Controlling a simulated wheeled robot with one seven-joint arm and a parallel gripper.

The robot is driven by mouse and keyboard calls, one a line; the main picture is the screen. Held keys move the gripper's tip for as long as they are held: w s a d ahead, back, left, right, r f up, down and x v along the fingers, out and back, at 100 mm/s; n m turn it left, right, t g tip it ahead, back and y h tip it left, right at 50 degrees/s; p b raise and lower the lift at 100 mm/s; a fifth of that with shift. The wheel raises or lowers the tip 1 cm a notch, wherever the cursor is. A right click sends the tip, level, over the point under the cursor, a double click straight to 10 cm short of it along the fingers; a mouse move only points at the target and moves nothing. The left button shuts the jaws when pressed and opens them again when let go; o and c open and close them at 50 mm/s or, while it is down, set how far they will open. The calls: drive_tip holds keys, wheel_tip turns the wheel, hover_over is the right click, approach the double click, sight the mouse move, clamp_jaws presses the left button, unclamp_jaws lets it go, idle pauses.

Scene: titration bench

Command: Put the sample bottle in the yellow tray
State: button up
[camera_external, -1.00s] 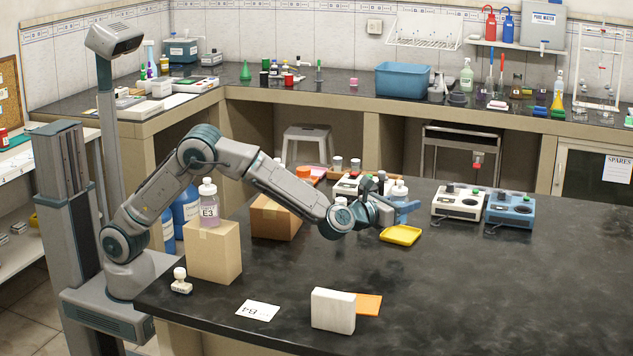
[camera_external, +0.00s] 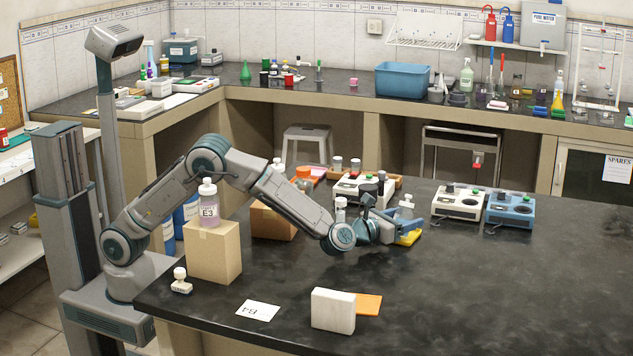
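My gripper (camera_external: 405,222) is low over the right part of the dark bench, with its blue fingers around a clear bottle with a grey-white cap (camera_external: 406,208). The fingers appear shut on it; their tips are small in the view. The yellow tray (camera_external: 409,239) lies directly below and is partly hidden by the gripper. The bottle's base is hidden, so I cannot tell whether it touches the tray. Another bottle (camera_external: 209,205), labelled E3 and holding pinkish liquid, stands upright on a cardboard box (camera_external: 214,254) at the left.
A white instrument (camera_external: 362,190) stands just behind my gripper, with a small white-capped bottle (camera_external: 340,208) near my wrist. White (camera_external: 459,203) and blue (camera_external: 510,211) instruments stand to the right. The right front bench is clear.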

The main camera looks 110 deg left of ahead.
sight(400, 219)
drive_tip(key=shift+r, duration=0.15)
drive_tip(key=v, duration=0.5)
drive_tip(key=shift+s+d, duration=0.1)
drive_tip(key=shift+d, duration=0.1)
wheel_tip(400, 219, up, 7)
drive_tip(key=shift+a+p, duration=0.2)
drive_tip(key=shift+p, duration=0.2)
